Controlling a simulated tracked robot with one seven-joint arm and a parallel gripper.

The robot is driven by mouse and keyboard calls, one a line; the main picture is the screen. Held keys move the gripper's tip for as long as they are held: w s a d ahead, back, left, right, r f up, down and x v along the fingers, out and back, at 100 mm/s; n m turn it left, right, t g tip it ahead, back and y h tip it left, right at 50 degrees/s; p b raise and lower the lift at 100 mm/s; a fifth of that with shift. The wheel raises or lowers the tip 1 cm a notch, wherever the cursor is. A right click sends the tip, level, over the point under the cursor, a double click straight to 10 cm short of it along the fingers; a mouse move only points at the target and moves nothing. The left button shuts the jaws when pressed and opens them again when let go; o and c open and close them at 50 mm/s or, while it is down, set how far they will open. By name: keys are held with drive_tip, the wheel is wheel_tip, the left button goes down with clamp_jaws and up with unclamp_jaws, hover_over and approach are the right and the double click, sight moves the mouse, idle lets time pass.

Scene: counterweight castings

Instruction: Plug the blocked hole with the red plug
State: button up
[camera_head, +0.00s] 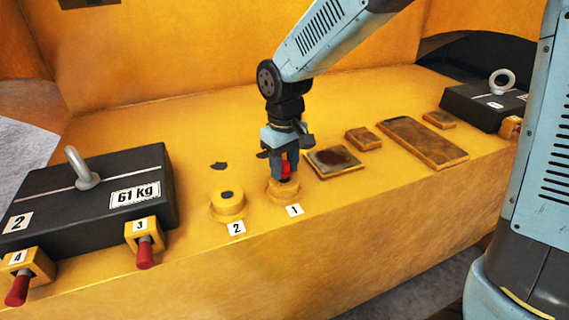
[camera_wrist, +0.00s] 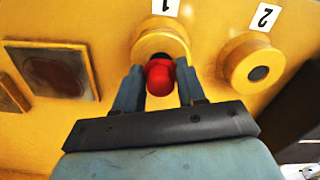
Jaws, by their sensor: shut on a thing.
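My gripper (camera_head: 283,172) is shut on a red plug (camera_head: 287,167), which also shows between the two fingers in the wrist view (camera_wrist: 159,78). The plug is at the round yellow boss labelled 1 (camera_head: 283,194), over its middle. In the wrist view the plug and fingers partly cover this boss (camera_wrist: 148,44), so I cannot tell whether the plug's tip is inside the hole. To its left in the head view stands the boss labelled 2 (camera_head: 228,208), with a dark round centre. It shows at the right in the wrist view (camera_wrist: 240,62).
A black weight marked 61 kg (camera_head: 100,190) with a ring stands at left. Red-handled pins (camera_head: 145,254) sit in yellow brackets 3 and 4 before it. Yellow raised plates (camera_head: 425,142) lie at right, with another black weight (camera_head: 480,105) beyond. Open yellow surface lies behind the bosses.

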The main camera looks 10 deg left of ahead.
drive_tip(key=shift+f, duration=0.75)
drive_tip(key=shift+r, duration=0.2)
drive_tip(key=shift+r, duration=0.75)
drive_tip(key=shift+s+f, duration=0.1)
drive_tip(key=shift+f, duration=0.85)
idle(1.4)
drive_tip(key=shift+r, duration=0.3)
drive_tip(key=shift+r, duration=0.65)
idle(1.4)
drive_tip(key=shift+f, duration=0.95)
